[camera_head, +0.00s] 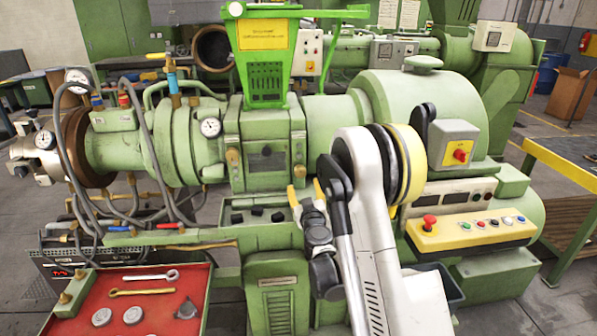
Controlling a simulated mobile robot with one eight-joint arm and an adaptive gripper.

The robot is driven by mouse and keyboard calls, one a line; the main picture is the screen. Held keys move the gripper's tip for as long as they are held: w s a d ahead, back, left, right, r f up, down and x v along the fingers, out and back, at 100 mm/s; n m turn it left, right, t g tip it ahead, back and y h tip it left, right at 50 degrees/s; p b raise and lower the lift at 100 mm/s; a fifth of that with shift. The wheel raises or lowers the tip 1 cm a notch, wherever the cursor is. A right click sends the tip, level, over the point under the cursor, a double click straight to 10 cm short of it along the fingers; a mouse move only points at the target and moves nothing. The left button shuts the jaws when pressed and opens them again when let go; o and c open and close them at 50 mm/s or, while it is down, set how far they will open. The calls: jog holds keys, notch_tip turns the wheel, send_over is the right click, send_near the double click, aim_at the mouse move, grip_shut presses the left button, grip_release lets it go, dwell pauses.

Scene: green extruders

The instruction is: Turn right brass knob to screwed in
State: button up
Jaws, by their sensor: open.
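The green extruder (262,190) fills the middle of the view. Its boxy front section carries two brass knobs. The left brass knob (232,157) is in clear view. The right brass knob (299,171) is small, at the lower right of that section. My gripper (305,190) is open, with its yellow-tipped fingers pointing up, just below the right knob in the picture. It looks empty. I cannot tell whether a finger touches the knob, nor how far the knob is screwed in.
A red tray (135,300) with wrenches and round metal parts stands at the lower left. A control panel (470,228) with a red emergency button juts out at the right. Hoses (118,205) hang at the left. A yellow-edged table (565,165) stands at the far right.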

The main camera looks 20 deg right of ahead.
aim_at(300, 173)
jog(key=b+x, duration=0.2)
jog(key=x, duration=0.8)
jog(key=shift+w+d, duration=0.1)
jog(key=shift+w, duration=0.2)
jog(key=shift+c, duration=0.4)
jog(key=c, duration=1.1)
